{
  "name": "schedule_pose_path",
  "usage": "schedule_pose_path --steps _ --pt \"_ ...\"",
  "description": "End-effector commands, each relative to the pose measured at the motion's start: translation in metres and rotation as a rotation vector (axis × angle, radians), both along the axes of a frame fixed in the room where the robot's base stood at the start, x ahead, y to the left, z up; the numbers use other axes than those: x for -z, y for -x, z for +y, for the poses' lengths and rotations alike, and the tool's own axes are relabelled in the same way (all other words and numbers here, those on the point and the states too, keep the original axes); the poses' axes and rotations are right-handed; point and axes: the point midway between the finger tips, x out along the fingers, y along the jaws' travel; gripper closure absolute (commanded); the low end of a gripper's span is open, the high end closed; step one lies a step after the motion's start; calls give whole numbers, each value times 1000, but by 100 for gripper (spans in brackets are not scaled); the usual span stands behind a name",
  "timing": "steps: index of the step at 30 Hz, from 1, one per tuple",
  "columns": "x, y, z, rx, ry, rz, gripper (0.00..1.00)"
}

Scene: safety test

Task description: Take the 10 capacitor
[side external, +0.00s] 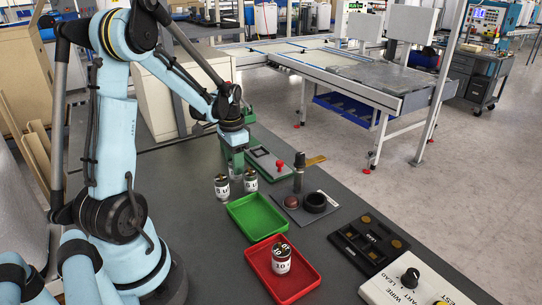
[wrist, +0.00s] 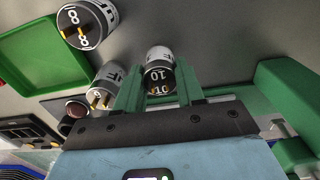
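A silver capacitor with a dark top marked 10 (wrist: 158,74) stands between the green fingers of my gripper (wrist: 160,92) in the wrist view. The fingers are close to its two sides, but I cannot tell whether they touch it. In the side view my gripper (side external: 237,163) points down at the table, and a capacitor (side external: 235,173) partly shows at its fingers. Two more capacitors stand nearby, one at left (side external: 221,187) and one at right (side external: 250,181).
A green tray (side external: 241,204) is empty. A red tray (side external: 264,279) holds another capacitor (side external: 281,259), its mark seemingly 10.

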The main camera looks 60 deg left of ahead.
Motion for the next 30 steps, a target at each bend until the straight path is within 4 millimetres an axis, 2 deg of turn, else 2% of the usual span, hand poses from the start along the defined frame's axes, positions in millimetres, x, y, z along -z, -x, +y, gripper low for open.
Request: schedule_pose_path --steps 1,3,8,30 --pt "0 0 0 0 0 0 85" --pt "0 0 0 0 0 0 94" --pt "-4 0 0 0 0 0 94" --pt "-57 0 0 0 0 0 94"
